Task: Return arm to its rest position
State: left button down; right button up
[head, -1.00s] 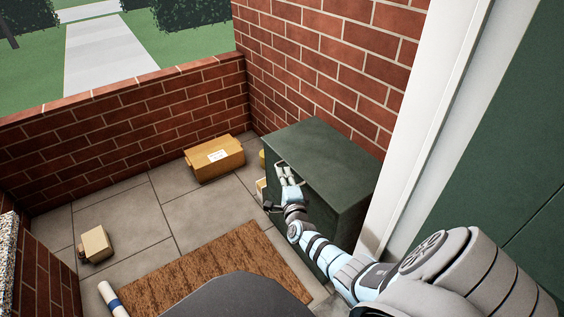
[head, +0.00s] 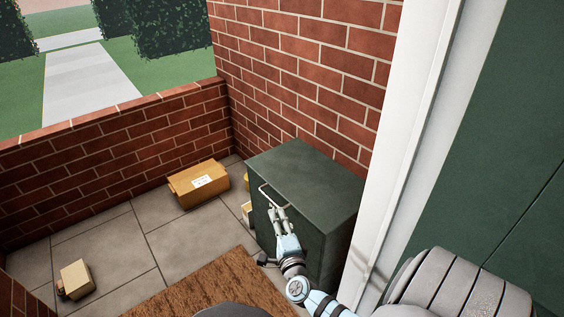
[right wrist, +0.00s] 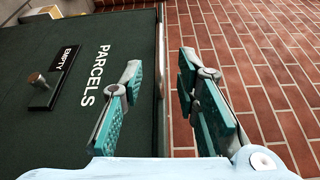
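My right gripper (head: 277,213) is at the front of the dark green parcel box (head: 305,170), close to its handle (head: 271,190). In the right wrist view the right gripper (right wrist: 158,90) has its teal-padded fingers spread, with nothing between them. That view shows the box front (right wrist: 90,110) with the word PARCELS, an EMPTY sign (right wrist: 52,80) with a small knob, and the handle bar (right wrist: 160,50) just beyond the fingers. Whether the fingers touch the handle cannot be told for sure. My left gripper is not in view.
A brown parcel (head: 198,183) lies by the low brick wall (head: 110,150). A smaller carton (head: 76,279) is on the paving at left. More small items (head: 248,210) sit left of the box. A brown doormat (head: 215,287) lies in front. A white door frame (head: 420,130) stands at right.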

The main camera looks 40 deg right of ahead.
jog(key=shift+v, duration=1.1)
